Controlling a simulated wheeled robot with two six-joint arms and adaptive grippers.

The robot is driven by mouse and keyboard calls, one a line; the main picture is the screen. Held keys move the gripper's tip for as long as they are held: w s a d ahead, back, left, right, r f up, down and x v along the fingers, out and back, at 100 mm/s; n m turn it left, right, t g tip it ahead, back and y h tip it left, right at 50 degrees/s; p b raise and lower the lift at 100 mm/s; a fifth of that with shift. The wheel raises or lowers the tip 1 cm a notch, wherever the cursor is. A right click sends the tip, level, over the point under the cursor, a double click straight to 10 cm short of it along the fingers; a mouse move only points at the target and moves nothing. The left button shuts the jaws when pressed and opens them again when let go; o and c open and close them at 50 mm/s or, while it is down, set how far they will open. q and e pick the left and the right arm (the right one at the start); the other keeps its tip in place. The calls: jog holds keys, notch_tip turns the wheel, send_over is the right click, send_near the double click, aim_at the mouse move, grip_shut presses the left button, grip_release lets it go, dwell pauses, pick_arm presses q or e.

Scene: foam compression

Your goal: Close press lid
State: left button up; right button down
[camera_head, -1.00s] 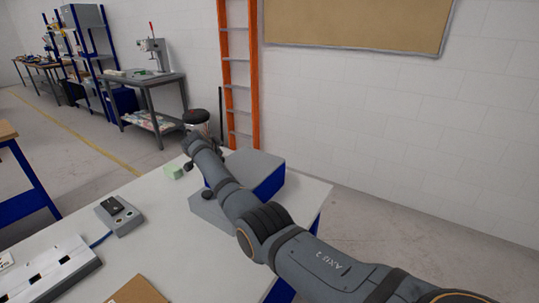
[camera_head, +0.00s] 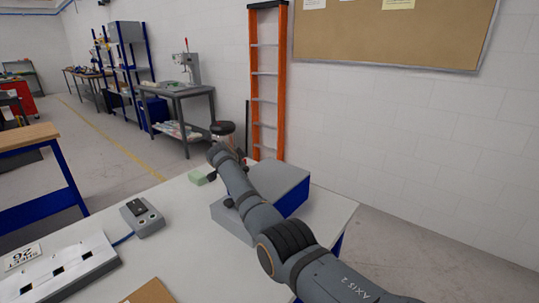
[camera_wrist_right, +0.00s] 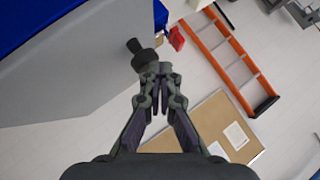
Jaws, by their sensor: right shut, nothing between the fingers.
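The press (camera_head: 283,174) is a grey box with a blue side at the far right of the pale table. My right arm crosses in front of it and hides part of it. In the wrist view a grey panel of the press (camera_wrist_right: 75,80) fills the left side, with a dark knob (camera_wrist_right: 146,57) at its edge. My right gripper (camera_wrist_right: 158,76) has its fingers together and empty, right beside the knob. I cannot tell whether they touch, nor how far the lid is open. My left gripper is not in view.
A grey control box (camera_head: 142,219) and a labelled grey fixture (camera_head: 55,270) lie on the table (camera_head: 185,245). A small green block (camera_head: 197,177) lies left of the press. The table's middle is clear.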

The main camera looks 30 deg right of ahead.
jog(key=v, duration=1.1)
jog(key=shift+s+r, duration=0.2)
jog(key=shift+r, duration=0.05)
jog(key=shift+a, duration=0.1)
